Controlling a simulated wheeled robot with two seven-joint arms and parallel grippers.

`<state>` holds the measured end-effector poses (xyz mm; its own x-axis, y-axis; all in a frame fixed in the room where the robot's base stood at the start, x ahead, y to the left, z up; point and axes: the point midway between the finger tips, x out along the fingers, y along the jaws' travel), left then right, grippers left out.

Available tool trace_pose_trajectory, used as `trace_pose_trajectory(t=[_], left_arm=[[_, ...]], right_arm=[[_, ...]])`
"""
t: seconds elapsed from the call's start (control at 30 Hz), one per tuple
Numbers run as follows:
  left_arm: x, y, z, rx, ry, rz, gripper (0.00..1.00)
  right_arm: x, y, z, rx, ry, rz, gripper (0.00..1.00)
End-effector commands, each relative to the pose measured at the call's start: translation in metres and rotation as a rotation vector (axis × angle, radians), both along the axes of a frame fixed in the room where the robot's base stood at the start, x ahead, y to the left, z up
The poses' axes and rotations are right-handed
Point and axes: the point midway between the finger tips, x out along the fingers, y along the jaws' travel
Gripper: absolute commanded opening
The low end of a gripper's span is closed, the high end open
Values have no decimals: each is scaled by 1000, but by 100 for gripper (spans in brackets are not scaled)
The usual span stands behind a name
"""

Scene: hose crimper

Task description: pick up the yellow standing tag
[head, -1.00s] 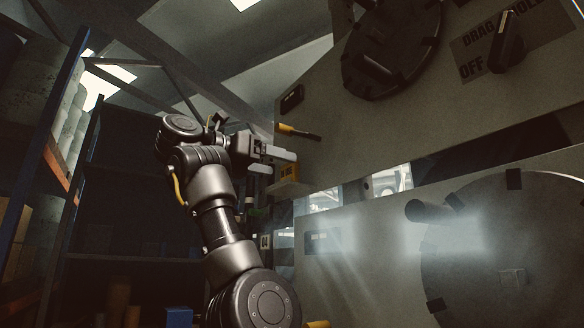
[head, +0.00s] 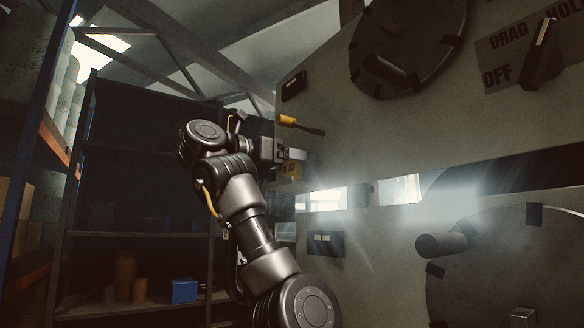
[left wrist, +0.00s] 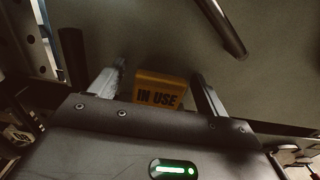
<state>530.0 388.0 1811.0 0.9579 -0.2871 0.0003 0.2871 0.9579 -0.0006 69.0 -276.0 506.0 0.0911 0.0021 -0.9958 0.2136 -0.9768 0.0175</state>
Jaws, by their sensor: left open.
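The yellow standing tag (left wrist: 158,91), marked "IN USE", stands between the two open fingers of my left gripper (left wrist: 160,88) in the left wrist view. Whether the fingers reach fully past the tag is hard to tell. My right gripper is not in view.
The machine's panel carries a yellow-handled tool (head: 300,124), a large dark disc (head: 410,45) and a black knob (head: 541,55) with "OFF" and "DRAG" labels. Dark shelving with a blue box (head: 184,291) stands at the left. A dark rod (left wrist: 222,28) crosses above the right finger.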

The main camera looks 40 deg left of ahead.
Motion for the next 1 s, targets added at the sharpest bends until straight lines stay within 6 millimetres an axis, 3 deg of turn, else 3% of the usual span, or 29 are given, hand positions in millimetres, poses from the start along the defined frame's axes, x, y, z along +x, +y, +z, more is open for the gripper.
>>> trace_pose_trajectory(t=[0.1, 0.47, 0.77, 1.0], left_arm=[[0, 0, 0, 0, 0, 0, 74], [0, 0, 0, 0, 0, 0, 29], [0, 0, 1, 1, 0, 0, 29], [-1, 1, 15, 0, 0, 0, 29]], right_arm=[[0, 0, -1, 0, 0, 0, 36], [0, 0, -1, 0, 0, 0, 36], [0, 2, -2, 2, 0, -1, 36], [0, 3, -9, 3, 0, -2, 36]])
